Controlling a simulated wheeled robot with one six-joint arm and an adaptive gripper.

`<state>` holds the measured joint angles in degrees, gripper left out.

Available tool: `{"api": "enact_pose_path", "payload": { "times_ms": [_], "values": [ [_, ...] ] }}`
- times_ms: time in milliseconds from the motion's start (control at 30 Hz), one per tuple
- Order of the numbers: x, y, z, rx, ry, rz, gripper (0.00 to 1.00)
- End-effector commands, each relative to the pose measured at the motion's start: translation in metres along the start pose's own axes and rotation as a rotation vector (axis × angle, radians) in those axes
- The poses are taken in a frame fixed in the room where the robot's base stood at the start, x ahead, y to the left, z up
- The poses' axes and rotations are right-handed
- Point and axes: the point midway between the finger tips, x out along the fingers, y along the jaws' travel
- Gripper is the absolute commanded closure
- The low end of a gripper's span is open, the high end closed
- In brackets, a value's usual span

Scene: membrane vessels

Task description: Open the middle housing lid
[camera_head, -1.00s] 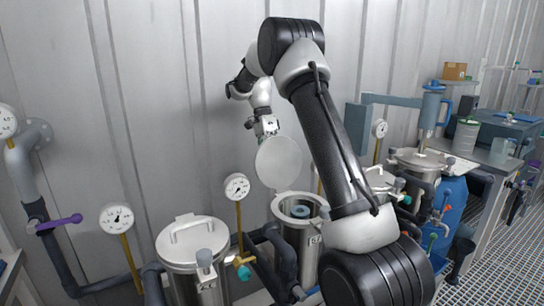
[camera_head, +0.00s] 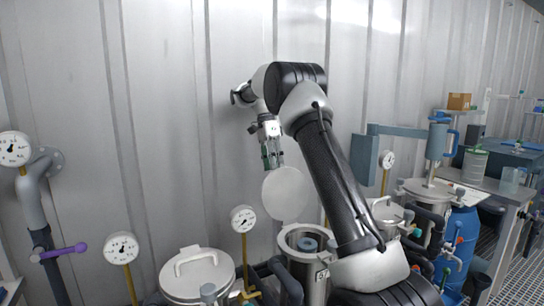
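The middle housing (camera_head: 318,284) is a steel vessel in the lower middle, partly behind my arm. Its mouth is open, and a blue-grey ring-shaped part shows inside. Its round pale lid (camera_head: 286,194) stands upright above the rear of the rim. My gripper (camera_head: 272,164) points down just above the lid's upper edge, near the wall. A small gap seems to show between the fingertips and the lid. The fingers are too small to tell whether they are open or shut.
A closed housing (camera_head: 197,274) with a handled lid stands to the left, and another closed one (camera_head: 385,214) to the right behind my arm. Gauges (camera_head: 243,219) on yellow stems stand between them. The corrugated wall (camera_head: 160,120) is close behind. A blue drum (camera_head: 460,240) stands farther right.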

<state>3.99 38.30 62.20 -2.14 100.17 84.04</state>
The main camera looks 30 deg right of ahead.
Motion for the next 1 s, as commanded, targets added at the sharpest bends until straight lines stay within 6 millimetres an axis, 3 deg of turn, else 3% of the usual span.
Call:
{"api": "enact_pose_path", "payload": {
  "times_ms": [100, 267, 800, 900, 1000],
  "values": [
    [-0.019, -0.001, 0.000, 0.000, 0.000, -0.002, 0.66],
    [-0.031, -0.001, 0.000, 0.000, 0.000, -0.002, 0.66],
    [-0.034, 0.001, 0.000, -0.002, 0.000, -0.001, 0.66],
    [-0.039, 0.009, 0.002, -0.034, 0.002, -0.019, 0.66],
    [-0.051, 0.035, 0.007, -0.124, 0.010, -0.064, 0.66]
  ]
}}
